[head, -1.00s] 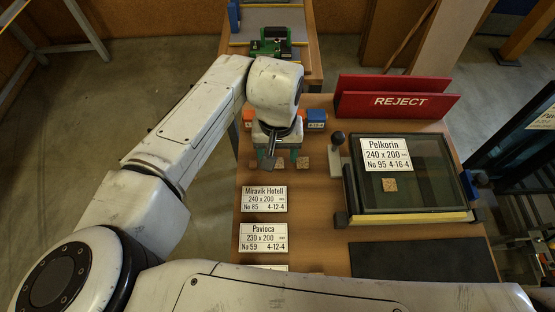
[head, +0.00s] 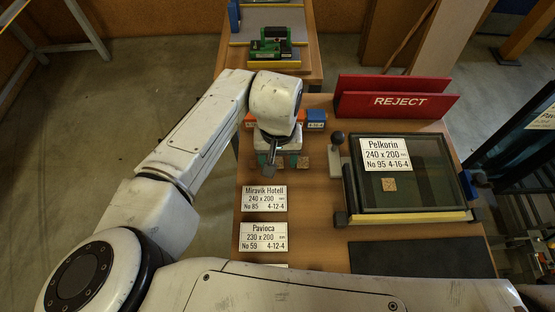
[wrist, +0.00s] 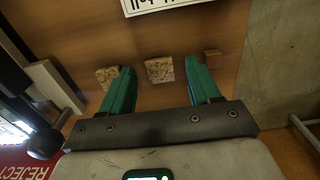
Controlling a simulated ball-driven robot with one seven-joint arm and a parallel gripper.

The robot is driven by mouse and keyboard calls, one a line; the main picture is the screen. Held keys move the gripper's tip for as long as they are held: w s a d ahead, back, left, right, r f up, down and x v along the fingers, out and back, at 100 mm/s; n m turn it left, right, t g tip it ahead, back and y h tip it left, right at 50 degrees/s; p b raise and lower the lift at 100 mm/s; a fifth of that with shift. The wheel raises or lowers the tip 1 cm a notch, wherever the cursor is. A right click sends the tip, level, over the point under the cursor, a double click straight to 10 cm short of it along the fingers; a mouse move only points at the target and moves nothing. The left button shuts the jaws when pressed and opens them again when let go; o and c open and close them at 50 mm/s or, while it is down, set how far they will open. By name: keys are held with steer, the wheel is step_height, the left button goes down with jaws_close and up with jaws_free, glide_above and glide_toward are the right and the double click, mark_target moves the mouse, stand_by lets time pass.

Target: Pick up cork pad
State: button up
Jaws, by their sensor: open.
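My gripper (wrist: 160,66) is open, its two green fingers apart and pointing at the wooden table. In the wrist view a speckled brown cork pad (wrist: 160,70) lies in the gap between the fingertips. A second cork pad (wrist: 107,77) lies left of the left finger, partly hidden by it. Another cork pad (head: 389,184) sits on the glass unit.
The glass unit (head: 420,202) in its frame, with a Pelkorin label (head: 386,154), stands to the right. A red REJECT rack (head: 395,98) is behind it. White labels (head: 264,198) lie in front of the pads. A blue block (head: 316,119) stands behind. A dark mat (head: 420,259) lies in front.

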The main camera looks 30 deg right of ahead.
jaws_close()
stand_by(0.7)
